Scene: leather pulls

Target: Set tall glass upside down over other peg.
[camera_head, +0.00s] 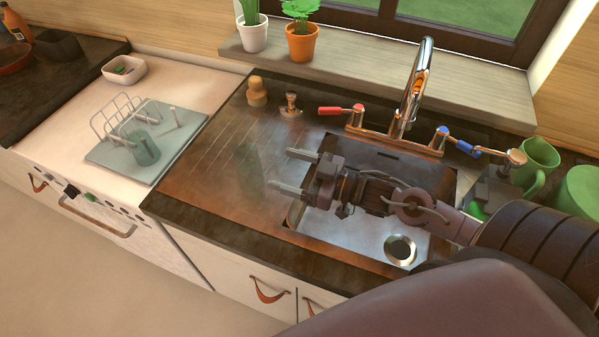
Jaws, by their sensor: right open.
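A drying rack (182,140), a pale blue-grey board with wire loops, lies on the white counter at left. A greenish clear glass (144,150) stands on it near the front. A bare upright peg (175,116) stands behind and right of that glass. A faint, see-through greenish upright shape (250,174), possibly the tall glass, shows on the brown drainboard; its outline is hard to make out. My right gripper (288,171) is open, its fingers pointing left towards that faint shape, with nothing clearly between them. My left gripper is out of view.
The sink (360,232) lies under my right arm, with a tall faucet (412,90) and red and blue handles behind. A wooden bottle-like object (257,91) stands at the drainboard's back. Green mugs (541,160) are at right. A white bowl (124,69) sits behind the rack.

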